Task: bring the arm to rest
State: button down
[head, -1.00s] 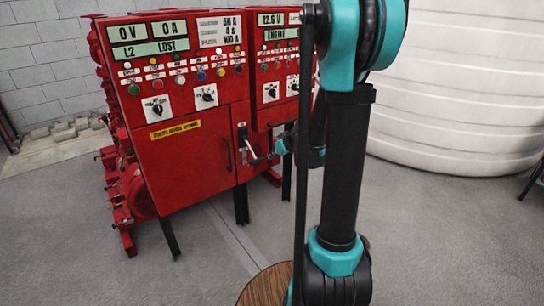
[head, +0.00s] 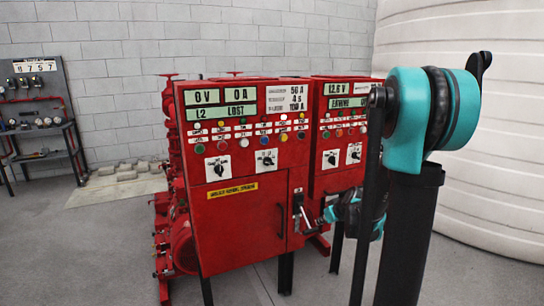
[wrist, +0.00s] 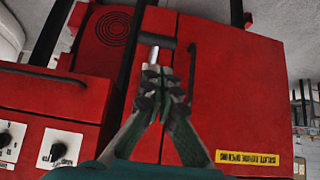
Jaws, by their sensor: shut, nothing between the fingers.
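My arm (head: 433,110) stands in the right part of the head view, its teal joint beside the red control cabinet (head: 245,225). My gripper (wrist: 163,78) shows in the wrist view, shut and empty, its fingers together in front of the red panel. A lever with a dark bar and pale metal shaft (wrist: 153,55) appears at the fingertips; whether they touch it I cannot tell. In the head view the lever (head: 308,222) sticks out from the cabinet front beside my wrist. The fingertips are not clear there.
The left display (head: 222,112) reads "L2 LOST". A second red cabinet section (head: 345,130) adjoins on the right. A large white tank (head: 490,190) stands behind my arm. A dark rack (head: 40,110) stands far left. Grey floor is open at the front left.

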jog(key=s+f+m+g+h, duration=0.1)
jog(key=s+f+m+g, duration=0.1)
jog(key=s, duration=1.1)
jog(key=s+f+m+g+h, duration=0.1)
jog(key=s+f+m+h, duration=0.1)
jog(key=s, duration=1.2)
jog(key=shift+m+g+h, duration=0.3)
jog(key=shift+g, duration=0.1)
